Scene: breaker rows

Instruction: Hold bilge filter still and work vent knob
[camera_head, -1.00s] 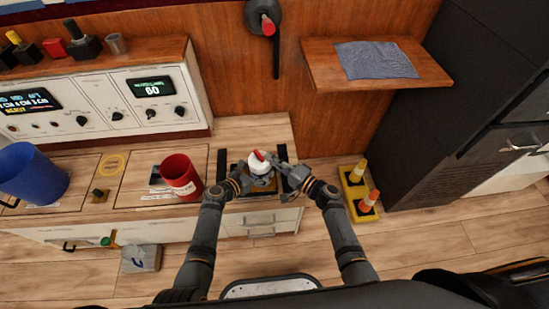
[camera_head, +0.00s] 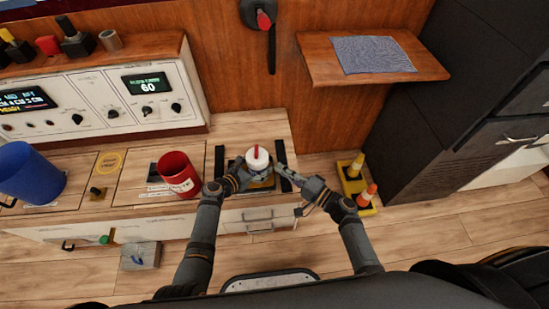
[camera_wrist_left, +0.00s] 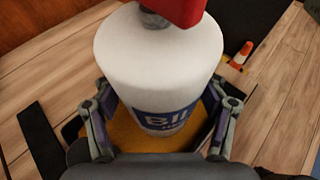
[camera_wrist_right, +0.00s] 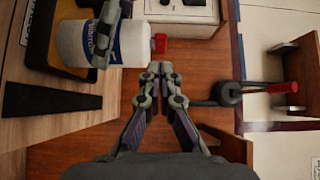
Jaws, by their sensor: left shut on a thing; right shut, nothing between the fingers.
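The bilge filter (camera_head: 258,164) is a white canister with a blue label, standing upright on a yellow base at the right end of the counter. Its red vent knob (camera_head: 256,151) sits on top and also shows at the top of the left wrist view (camera_wrist_left: 188,10). My left gripper (camera_head: 240,177) is shut around the canister, with a finger on each side in the left wrist view. My right gripper (camera_head: 283,175) is shut and empty just right of the filter. In the right wrist view its closed tips (camera_wrist_right: 160,70) are apart from the knob (camera_wrist_right: 160,43).
Black strips (camera_head: 220,161) flank the filter. A red cup (camera_head: 179,175) and a blue bucket (camera_head: 30,173) stand left on the counter. A control panel (camera_head: 130,100) is behind. A wooden shelf (camera_head: 320,62) with a grey cloth juts out at the back right. Small cones (camera_head: 368,194) stand on the floor.

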